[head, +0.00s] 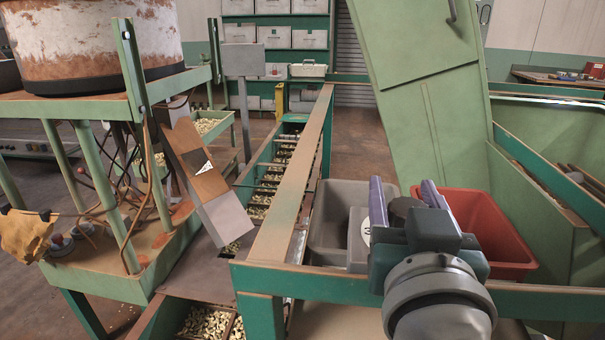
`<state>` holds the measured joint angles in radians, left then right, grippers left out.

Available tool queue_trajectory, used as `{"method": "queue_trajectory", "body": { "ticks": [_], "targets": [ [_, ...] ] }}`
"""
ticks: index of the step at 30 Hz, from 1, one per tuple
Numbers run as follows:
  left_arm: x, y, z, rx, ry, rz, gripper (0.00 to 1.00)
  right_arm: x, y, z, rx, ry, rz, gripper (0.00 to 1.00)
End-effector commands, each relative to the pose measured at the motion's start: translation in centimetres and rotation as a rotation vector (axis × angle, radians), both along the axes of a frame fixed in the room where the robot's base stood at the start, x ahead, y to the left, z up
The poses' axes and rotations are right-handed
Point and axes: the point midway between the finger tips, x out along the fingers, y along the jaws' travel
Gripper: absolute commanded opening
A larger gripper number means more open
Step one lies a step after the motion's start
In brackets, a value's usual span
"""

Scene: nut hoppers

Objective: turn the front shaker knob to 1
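My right gripper (405,188) reaches in from the bottom right, with its two purple-grey fingers wide apart. A dark round knob (403,206) shows between the fingers. I cannot tell for sure whether either finger touches it. Beside the left finger is a grey box (357,242) with a white round dial face, on which part of a figure like a 3 shows. The rest of the dial and the knob's pointer are hidden behind my gripper. My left gripper is out of the picture.
A grey bin (329,222) and a red bin (490,222) stand either side of my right gripper. A green rail (540,301) crosses in front. A tall green panel (425,85) rises behind. A conveyor of nuts (262,200) runs left of the beam (290,190).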

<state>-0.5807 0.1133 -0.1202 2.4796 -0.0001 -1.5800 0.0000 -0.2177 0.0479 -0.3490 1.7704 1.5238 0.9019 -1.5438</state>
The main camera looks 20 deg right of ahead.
Motion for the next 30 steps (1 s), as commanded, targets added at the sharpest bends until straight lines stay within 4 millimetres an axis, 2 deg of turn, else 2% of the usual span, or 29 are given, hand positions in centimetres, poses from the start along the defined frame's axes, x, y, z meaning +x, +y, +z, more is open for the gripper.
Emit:
{"method": "queue_trajectory", "body": {
  "ticks": [2,15,20,25,30],
  "targets": [
    [0.0,0.0,0.0,0.001,-0.001,-0.001,0.50,0.0,0.0,0.0,0.000,0.000,0.000,0.48],
    [0.0,0.3,0.0,0.011,-0.002,-0.007,0.50,0.0,0.0,0.0,0.000,0.000,0.000,0.00],
    [0.0,0.3,0.2,0.011,-0.002,-0.007,0.50,0.0,0.0,0.1,0.001,0.000,-0.013,0.00],
    [0.1,0.3,1.1,0.010,-0.002,-0.006,0.50,-0.2,-0.3,0.1,0.007,0.003,-0.129,0.00],
    [0.1,0.2,1.2,0.009,-0.002,-0.006,0.50,-0.4,-0.6,0.0,0.005,0.002,-0.240,0.00]
  ]
}}
